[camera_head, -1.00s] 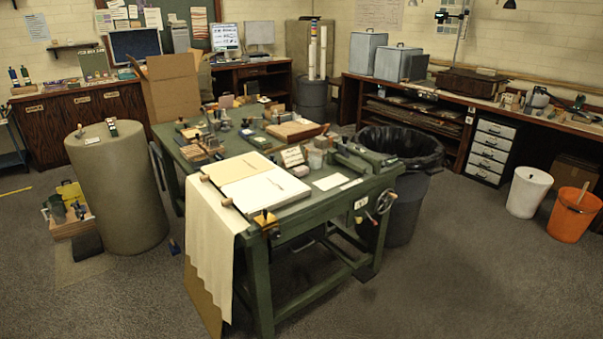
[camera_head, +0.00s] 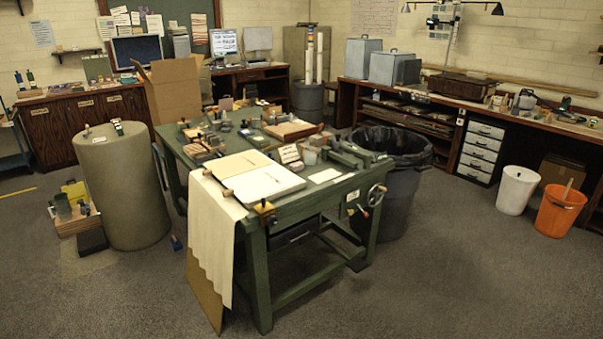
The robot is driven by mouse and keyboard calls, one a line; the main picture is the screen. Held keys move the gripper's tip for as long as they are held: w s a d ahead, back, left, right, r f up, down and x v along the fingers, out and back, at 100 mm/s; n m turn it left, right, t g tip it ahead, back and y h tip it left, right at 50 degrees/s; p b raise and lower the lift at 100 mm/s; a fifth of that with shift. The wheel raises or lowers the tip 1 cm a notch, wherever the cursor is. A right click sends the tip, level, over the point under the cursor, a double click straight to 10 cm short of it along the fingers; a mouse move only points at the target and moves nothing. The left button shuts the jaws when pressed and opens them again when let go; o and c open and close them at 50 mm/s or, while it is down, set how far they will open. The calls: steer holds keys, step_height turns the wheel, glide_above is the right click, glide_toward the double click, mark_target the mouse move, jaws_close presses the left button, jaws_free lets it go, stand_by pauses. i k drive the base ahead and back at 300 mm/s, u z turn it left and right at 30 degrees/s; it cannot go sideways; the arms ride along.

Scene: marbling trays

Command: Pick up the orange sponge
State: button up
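I cannot make out an orange sponge for certain in the head camera view. A small orange-yellow thing (camera_head: 265,208) sits at the near corner of the green table (camera_head: 330,201). It is too small to tell whether it is a clamp or something else. The green table carries a white board (camera_head: 265,185), several small blocks and tools. My gripper is not in view.
A large drum (camera_head: 122,190) stands left of the table and a black-lined bin (camera_head: 405,195) right of it. A white bin (camera_head: 517,190) and an orange bucket (camera_head: 559,211) stand at right. A cloth (camera_head: 212,230) hangs off the table front. The foreground floor is clear.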

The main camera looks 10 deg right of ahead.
mark_target(299, 166)
steer(key=z, duration=0.5)
steer(key=k, duration=0.15)
steer(key=u, duration=1.1)
steer(key=i, duration=0.55)
steer(key=u, duration=0.4)
